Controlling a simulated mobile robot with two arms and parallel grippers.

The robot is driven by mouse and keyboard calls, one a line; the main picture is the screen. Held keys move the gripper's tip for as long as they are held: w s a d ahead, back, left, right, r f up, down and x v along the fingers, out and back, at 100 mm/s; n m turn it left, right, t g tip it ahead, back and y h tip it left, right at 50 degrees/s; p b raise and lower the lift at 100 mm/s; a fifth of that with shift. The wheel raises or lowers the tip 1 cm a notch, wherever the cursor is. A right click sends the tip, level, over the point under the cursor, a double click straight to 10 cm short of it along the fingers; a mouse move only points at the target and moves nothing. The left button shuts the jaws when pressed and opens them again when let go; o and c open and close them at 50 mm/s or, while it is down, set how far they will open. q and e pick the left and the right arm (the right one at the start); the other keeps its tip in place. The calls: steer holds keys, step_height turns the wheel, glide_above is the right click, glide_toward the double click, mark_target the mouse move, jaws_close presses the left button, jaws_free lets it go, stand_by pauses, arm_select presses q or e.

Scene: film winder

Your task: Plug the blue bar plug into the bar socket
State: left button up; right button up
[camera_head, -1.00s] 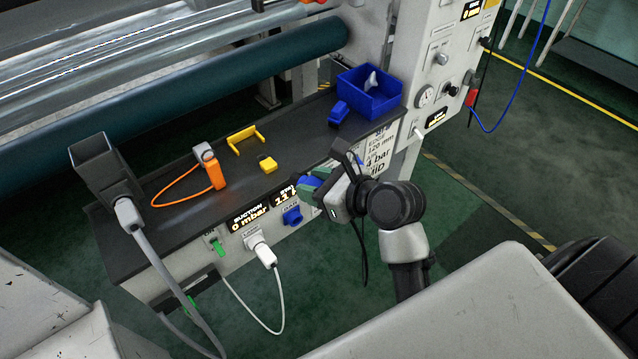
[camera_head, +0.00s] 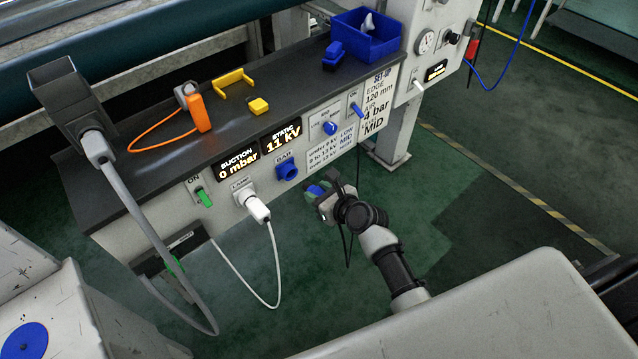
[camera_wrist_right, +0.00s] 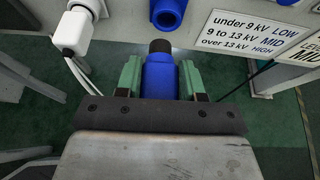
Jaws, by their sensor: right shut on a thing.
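The blue bar plug (camera_wrist_right: 160,78) is held between the two green fingers of my right gripper (camera_wrist_right: 160,75), its dark tip pointing away toward the panel. In the head view my right gripper (camera_head: 316,191) is in front of and below the panel, with a bit of the blue plug showing. The blue bar socket (camera_head: 287,170) sits on the panel under the BAR label; it also shows at the top of the right wrist view (camera_wrist_right: 168,12). The plug tip is apart from the socket, just below it in the wrist view. My left gripper is not in view.
A white lamp plug (camera_head: 257,208) with a hanging cable is left of the socket. A green switch (camera_head: 204,197) is further left. A blue knob (camera_head: 330,128) and a printed card are to the right. A blue bin (camera_head: 367,36) stands on the shelf.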

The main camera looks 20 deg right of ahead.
mark_target(306, 186)
steer(key=f, duration=0.3)
steer(key=shift+w+d+f+b, duration=0.1)
steer(key=shift+d+b, duration=0.2)
steer(key=shift+d, duration=0.05)
steer(key=shift+p, duration=0.35)
steer(key=shift+w+a, duration=0.1)
steer(key=shift+w, duration=0.15)
steer(key=shift+w+a+b, duration=0.1)
steer(key=shift+w+a, duration=0.2)
steer(key=shift+w, duration=0.45)
steer(key=shift+w+a+b, duration=0.1)
steer(key=shift+w+a, duration=0.15)
steer(key=shift+w, duration=0.5)
steer(key=shift+w+a+b, duration=0.1)
steer(key=shift+w+a, duration=0.2)
steer(key=shift+w, duration=0.55)
steer(key=shift+p, duration=0.4)
steer(key=shift+w, duration=0.1)
